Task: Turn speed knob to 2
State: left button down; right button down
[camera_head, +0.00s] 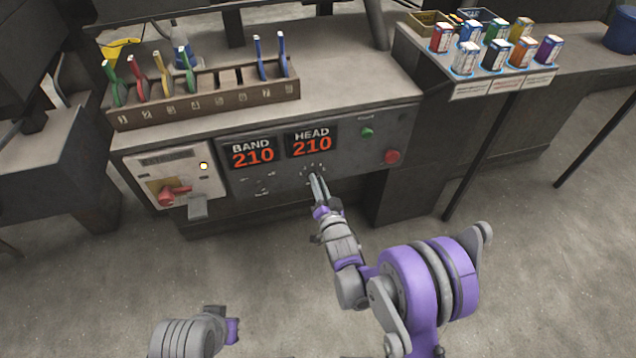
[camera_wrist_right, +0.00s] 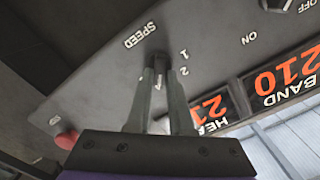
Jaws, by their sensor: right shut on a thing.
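The speed knob (camera_wrist_right: 158,60) is a small dark knob on a dark grey panel in the right wrist view, next to the word SPEED and the printed numbers 1 and 2. My right gripper (camera_wrist_right: 160,72) is shut on it, with one finger on each side. The fingers hide much of the knob, and I cannot tell which number it points to. In the head view my right gripper (camera_head: 317,186) reaches the panel below the HEAD display, and the knob is mostly hidden there. Part of my left arm shows at the bottom, its jaws not clear.
The BAND display (camera_head: 252,154) and HEAD display (camera_head: 311,143) both read 210. A green button (camera_head: 367,132) and a red button (camera_head: 391,157) sit to the right on the panel. A white switch box with a red handle (camera_head: 174,193) is at the left. The floor in front is clear.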

jog(key=shift+s+a+n+p, duration=0.15)
jog(key=shift+n+p, duration=0.4)
jog(key=shift+n, duration=3.35)
jog(key=shift+a+n+p, duration=0.2)
jog(key=shift+n+p, duration=0.35)
jog(key=shift+n, duration=3.35)
jog(key=c, duration=0.8)
grip_release()
